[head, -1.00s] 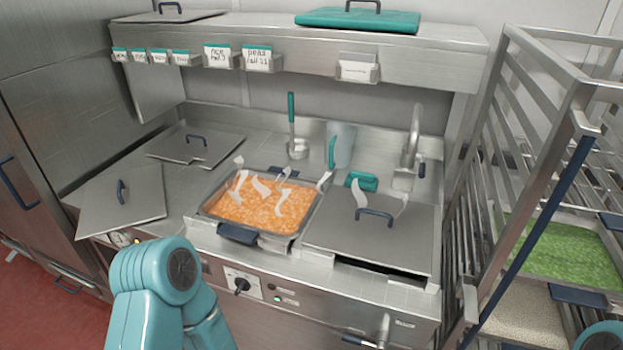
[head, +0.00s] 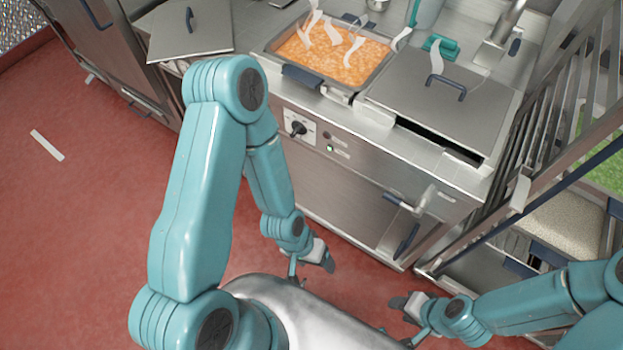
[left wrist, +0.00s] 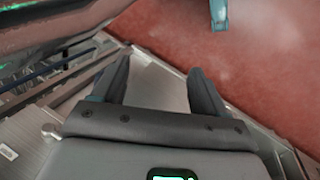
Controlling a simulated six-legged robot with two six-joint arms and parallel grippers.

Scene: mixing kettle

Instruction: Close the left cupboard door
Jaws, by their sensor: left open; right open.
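The steel cupboard front (head: 340,185) is below the orange-filled kettle in the head view. It has a dark blue handle (head: 406,240) near its lower right. I cannot tell for sure which panel is the left door or how far it stands open. My left gripper (head: 311,266) is open and empty, low in front of this panel. In the left wrist view its spread fingers (left wrist: 158,85) have a grey metal surface behind them and red floor at the right. I cannot tell whether they touch it. My right gripper (head: 403,320) is open and empty above the floor at lower right.
A steel rack (head: 545,150) stands close on the right. The kettle pan (head: 300,77) holds orange food, and a lid (head: 440,95) lies right of it. A control knob (head: 298,128) sits on the front.

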